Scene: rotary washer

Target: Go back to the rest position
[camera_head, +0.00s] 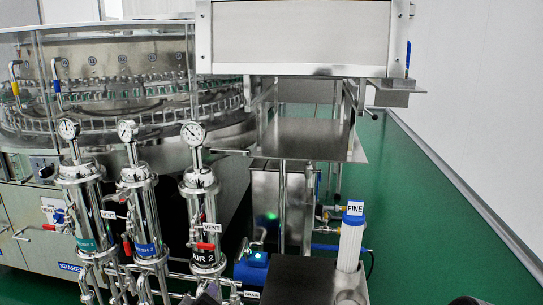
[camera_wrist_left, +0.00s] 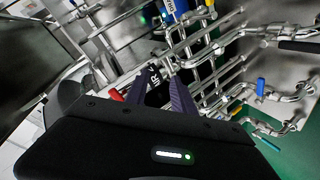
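My left gripper (camera_wrist_left: 158,80) shows in the left wrist view. Its two dark purple fingers stand apart, and nothing is clearly held between them. A black label with white letters shows between and beyond the fingertips; I cannot tell the distance to it. In the head view a small dark shape at the bottom edge, below the AIR 2 filter housing (camera_head: 201,215), may be part of my left arm. Another dark shape at the bottom right edge may be part of my right arm. My right gripper cannot be made out.
The rotary washer (camera_head: 110,90) stands at the back left. Steel filter housings with gauges stand before it, with pipes and red-handled valves below. A white filter labelled FINE (camera_head: 351,240) and a blue device (camera_head: 252,270) are at the front. Green floor (camera_head: 430,240) is clear at right.

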